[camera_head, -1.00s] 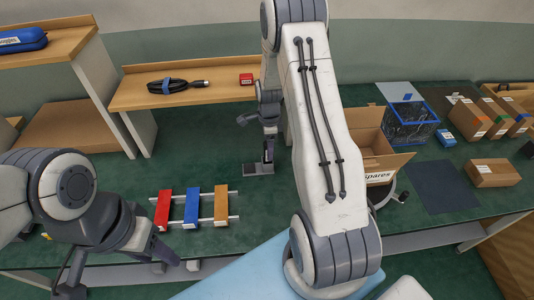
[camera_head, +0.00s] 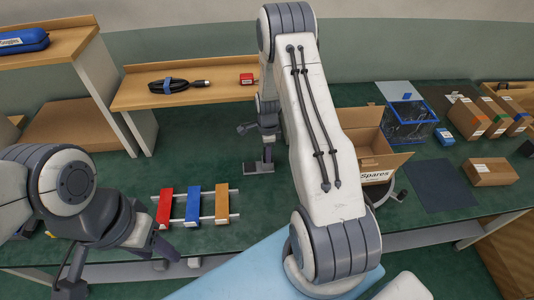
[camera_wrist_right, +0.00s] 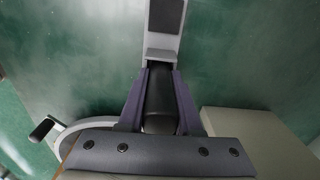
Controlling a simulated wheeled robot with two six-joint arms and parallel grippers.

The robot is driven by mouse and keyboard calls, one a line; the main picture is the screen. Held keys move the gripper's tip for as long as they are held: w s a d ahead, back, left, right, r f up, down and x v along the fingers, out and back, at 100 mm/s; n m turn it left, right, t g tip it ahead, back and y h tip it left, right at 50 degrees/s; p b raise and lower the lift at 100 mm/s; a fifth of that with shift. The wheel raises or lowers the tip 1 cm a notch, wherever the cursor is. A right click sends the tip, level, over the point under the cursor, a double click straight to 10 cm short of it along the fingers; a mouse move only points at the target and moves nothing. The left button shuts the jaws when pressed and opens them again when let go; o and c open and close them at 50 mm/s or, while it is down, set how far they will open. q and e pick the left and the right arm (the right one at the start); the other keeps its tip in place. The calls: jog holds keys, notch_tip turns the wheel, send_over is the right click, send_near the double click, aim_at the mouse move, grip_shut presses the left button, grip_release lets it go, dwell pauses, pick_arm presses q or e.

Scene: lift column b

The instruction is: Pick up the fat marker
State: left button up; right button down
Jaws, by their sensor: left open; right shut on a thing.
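The fat marker (camera_wrist_right: 160,95) is a thick dark cylinder between the two fingers of my right gripper (camera_wrist_right: 160,75) in the right wrist view. The fingers are shut on its sides. In the head view my right gripper (camera_head: 267,146) reaches down to the bench, and the marker (camera_head: 267,154) is small and dark below it. A grey stand with a black pad (camera_head: 258,168) sits right at the marker's lower end. I cannot tell whether the marker is clear of the stand. My left gripper (camera_head: 118,268) is open and empty at the lower left.
A rack with red, blue and orange bars (camera_head: 193,206) lies left of the stand. An open spares carton (camera_head: 375,150) and a blue-rimmed crate (camera_head: 411,125) stand right. A wooden shelf (camera_head: 190,92) behind holds a coiled cable and red box.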

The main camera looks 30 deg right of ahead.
notch_tip(320, 180, up, 10)
jog(key=shift+r+b, duration=0.1)
jog(key=shift+b, duration=0.85)
